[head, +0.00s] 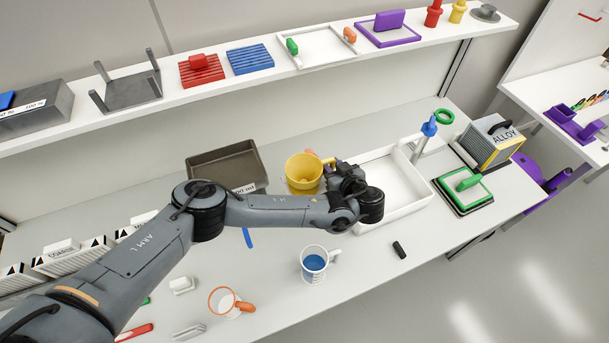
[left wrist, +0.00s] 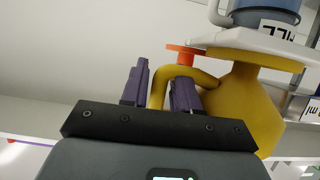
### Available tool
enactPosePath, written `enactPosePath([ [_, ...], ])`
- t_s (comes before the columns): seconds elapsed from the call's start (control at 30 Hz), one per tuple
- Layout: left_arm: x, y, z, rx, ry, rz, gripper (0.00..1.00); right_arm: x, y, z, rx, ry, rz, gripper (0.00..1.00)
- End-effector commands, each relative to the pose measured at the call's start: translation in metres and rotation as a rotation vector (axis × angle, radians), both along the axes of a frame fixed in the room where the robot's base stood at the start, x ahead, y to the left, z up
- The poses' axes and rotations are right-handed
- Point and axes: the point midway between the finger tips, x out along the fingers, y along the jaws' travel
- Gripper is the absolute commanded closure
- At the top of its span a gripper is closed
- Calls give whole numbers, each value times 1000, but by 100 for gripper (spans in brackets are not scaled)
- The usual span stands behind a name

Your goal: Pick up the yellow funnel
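The yellow funnel (head: 303,170) is right of the dark grey tray in the head view, its wide round mouth facing up. In the left wrist view its body and curved handle (left wrist: 253,105) fill the right side. My left gripper (head: 338,170) is at the funnel's right side. My right gripper is not in view.
A dark grey tray (head: 218,165) is left of the funnel and a white tray (head: 395,205) is right of it. A shelf (head: 325,65) with several objects runs above.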

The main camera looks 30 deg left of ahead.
Motion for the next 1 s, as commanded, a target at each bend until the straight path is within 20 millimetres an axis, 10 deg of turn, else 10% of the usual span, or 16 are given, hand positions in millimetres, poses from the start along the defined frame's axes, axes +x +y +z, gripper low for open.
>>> enactPosePath([
  [0.27,0,0,0,0,0,0,99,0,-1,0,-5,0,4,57],
  [1.0,1,-1,35,-1,-4,-1,100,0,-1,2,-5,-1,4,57],
])
